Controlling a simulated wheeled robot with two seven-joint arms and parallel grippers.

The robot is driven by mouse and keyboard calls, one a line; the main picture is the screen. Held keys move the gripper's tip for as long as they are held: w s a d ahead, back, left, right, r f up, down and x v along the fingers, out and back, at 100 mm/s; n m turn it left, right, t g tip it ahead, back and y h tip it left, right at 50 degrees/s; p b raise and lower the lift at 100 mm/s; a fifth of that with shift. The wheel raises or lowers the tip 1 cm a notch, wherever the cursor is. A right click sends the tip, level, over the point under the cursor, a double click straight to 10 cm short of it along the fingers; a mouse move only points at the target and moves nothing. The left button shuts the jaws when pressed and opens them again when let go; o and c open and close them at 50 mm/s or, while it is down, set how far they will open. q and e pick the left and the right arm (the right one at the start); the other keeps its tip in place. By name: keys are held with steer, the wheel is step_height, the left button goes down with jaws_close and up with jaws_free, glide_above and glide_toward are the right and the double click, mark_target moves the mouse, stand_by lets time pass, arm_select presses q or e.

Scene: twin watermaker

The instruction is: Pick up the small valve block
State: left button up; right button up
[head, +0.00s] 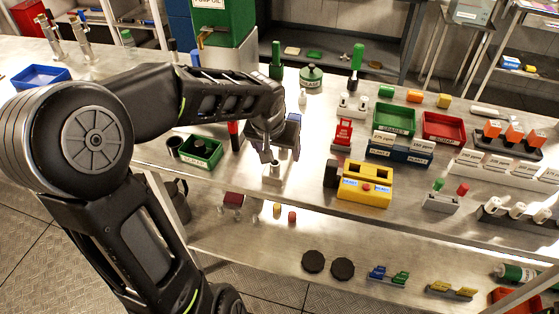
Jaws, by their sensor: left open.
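My left gripper (270,154) is open and points down over the workbench (315,222), near its front edge. Just below and partly behind its fingers is a small pale grey block (277,175) with a short upright cylinder on it. It may be the small valve block, but no label on it can be read. The fingers hide part of it, and I cannot tell whether they touch it. My right gripper is not in view.
A green tray (201,153) stands left of the gripper. A yellow device (364,184) and a red stand (342,136) are to its right. Green (394,118) and red (444,127) bins stand farther right. The lower shelf holds black discs (313,261) and small coloured blocks (388,276).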

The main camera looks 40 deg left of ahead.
mark_target(279, 158)
arm_select(q)
steer(key=x, duration=0.5)
steer(key=shift+a+f, duration=0.1)
steer(key=shift+c, duration=0.4)
stand_by(0.3)
jaws_close()
stand_by(0.7)
steer(key=shift+w+r, duration=0.1)
steer(key=shift+r, duration=0.1)
